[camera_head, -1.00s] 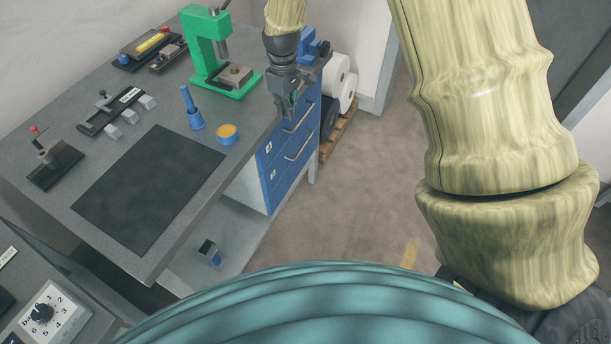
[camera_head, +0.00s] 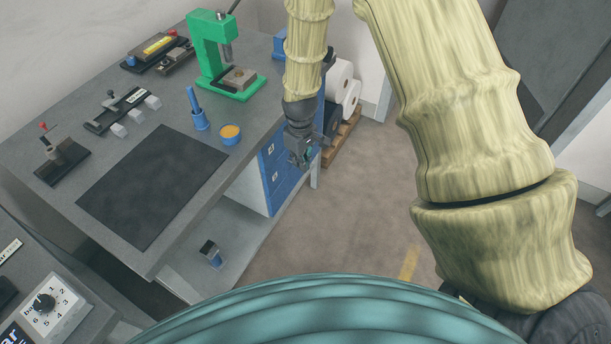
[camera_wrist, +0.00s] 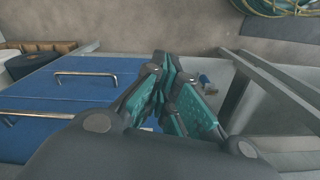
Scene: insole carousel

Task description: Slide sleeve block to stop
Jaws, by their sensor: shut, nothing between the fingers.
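My gripper (camera_head: 303,160) hangs off the right side of the grey workbench, in front of the blue drawers. In the wrist view, its teal-padded fingers (camera_wrist: 168,68) are together with nothing between them. No part is plainly marked as the sleeve block. Another dark fixture (camera_head: 172,62) with a metal block lies at the back. My gripper is well apart from both.
A green press (camera_head: 211,45) stands at the back right of the bench. A blue holder (camera_head: 199,120), an orange-topped blue cup (camera_head: 230,135) and a black mat (camera_head: 150,185) are nearer. Blue drawers with handles (camera_wrist: 85,75) are close below my gripper. Open floor lies right.

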